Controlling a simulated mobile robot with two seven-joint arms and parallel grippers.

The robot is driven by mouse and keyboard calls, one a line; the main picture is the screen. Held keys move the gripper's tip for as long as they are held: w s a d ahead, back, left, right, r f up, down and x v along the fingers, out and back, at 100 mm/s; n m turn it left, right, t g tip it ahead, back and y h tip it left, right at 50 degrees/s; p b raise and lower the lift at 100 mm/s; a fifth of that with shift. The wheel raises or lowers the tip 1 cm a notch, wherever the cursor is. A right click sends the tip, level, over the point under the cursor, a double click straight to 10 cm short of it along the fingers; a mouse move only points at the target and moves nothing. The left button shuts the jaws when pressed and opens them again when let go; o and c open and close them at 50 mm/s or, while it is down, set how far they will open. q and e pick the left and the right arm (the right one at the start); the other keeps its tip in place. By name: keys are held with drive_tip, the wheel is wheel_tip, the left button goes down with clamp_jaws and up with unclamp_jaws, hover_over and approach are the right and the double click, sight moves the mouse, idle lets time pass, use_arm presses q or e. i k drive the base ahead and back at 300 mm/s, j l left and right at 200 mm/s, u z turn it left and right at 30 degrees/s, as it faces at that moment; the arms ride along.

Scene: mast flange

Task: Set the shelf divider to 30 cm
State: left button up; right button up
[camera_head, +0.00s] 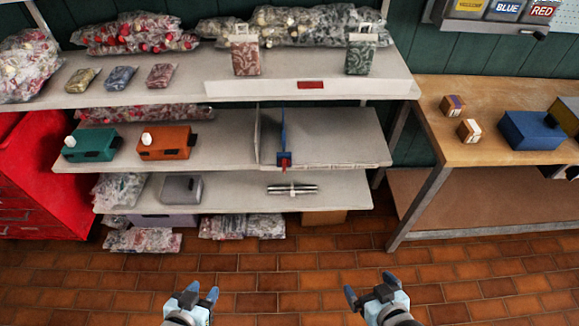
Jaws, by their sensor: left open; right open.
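The shelf divider (283,135) is a thin blue upright plate on the middle shelf (225,146). A blue block with a red part (284,161) sits at its front end, by the shelf's front edge. A ruler-like strip (340,165) runs along the front edge to the right of it; its marks are too small to read. A grey upright panel (257,135) stands to the left of the divider. My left gripper (201,292) and my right gripper (367,289) are both open and empty, low in front of the shelves and well apart from the divider.
A teal box (90,145) and an orange box (167,142) stand left on the middle shelf. The top shelf holds two patterned bags (246,55) and bagged goods. A metal rod (292,190) lies on the lower shelf. A wooden workbench (480,150) stands right. The tiled floor before the shelves is clear.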

sight(280, 154)
drive_tip(key=i+l+z, duration=0.45)
drive_tip(key=i+l, duration=0.35)
drive_tip(key=l, duration=0.1)
